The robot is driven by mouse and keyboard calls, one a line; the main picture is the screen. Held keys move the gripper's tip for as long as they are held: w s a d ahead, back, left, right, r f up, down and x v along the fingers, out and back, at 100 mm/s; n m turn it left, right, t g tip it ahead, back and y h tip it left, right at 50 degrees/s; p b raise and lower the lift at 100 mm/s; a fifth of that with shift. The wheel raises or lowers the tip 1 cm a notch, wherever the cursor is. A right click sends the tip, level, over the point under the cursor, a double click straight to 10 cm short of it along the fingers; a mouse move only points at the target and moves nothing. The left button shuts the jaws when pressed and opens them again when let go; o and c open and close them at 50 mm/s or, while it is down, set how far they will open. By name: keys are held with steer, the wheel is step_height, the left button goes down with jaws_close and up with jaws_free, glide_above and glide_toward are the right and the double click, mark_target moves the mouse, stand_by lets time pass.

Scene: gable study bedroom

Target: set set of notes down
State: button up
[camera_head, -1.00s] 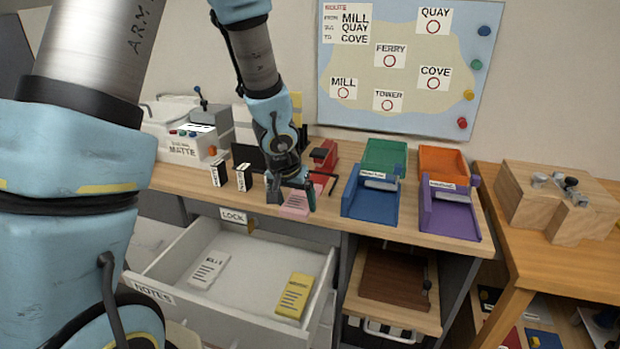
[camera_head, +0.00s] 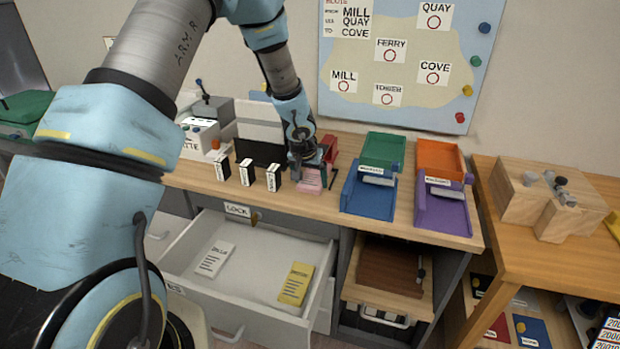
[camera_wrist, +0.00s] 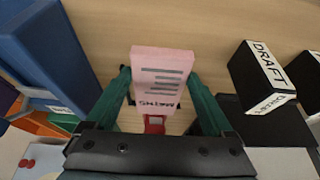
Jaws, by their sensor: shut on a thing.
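The set of notes is a pink block with dark printed lines. In the wrist view the pink set of notes (camera_wrist: 162,78) sits between the two green fingers of my gripper (camera_wrist: 160,100), which is shut on it. In the head view the pink notes (camera_head: 312,180) show at the desk's front part, below my gripper (camera_head: 313,172), left of the blue tray. I cannot tell whether the notes touch the desk top. My fingers hide part of them.
A blue tray (camera_head: 369,192) and a purple tray (camera_head: 443,207) stand to the right. Small black label blocks (camera_head: 247,173) stand to the left. Below, an open drawer (camera_head: 240,262) holds a white pad (camera_head: 214,259) and a yellow pad (camera_head: 296,284).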

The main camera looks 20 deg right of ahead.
steer(key=o, duration=1.5)
steer(key=shift+f, duration=0.15)
steer(key=p+v, duration=0.1)
steer(key=v, duration=1.1)
steer(key=a+r+n+y, duration=0.2)
steer(key=a+r, duration=0.1)
steer(key=a, duration=1)
steer(key=s+a+r+n+g, duration=0.1)
steer(key=s+a+n, duration=0.1)
steer(key=s+a, duration=0.3)
steer(key=s+a+r+n+g, duration=0.1)
steer(key=s+a, duration=0.5)
steer(key=a, duration=0.7)
steer(key=shift+a+r+n+y, duration=0.35)
steer(key=shift+r+n, duration=0.2)
steer(key=shift+n, duration=0.35)
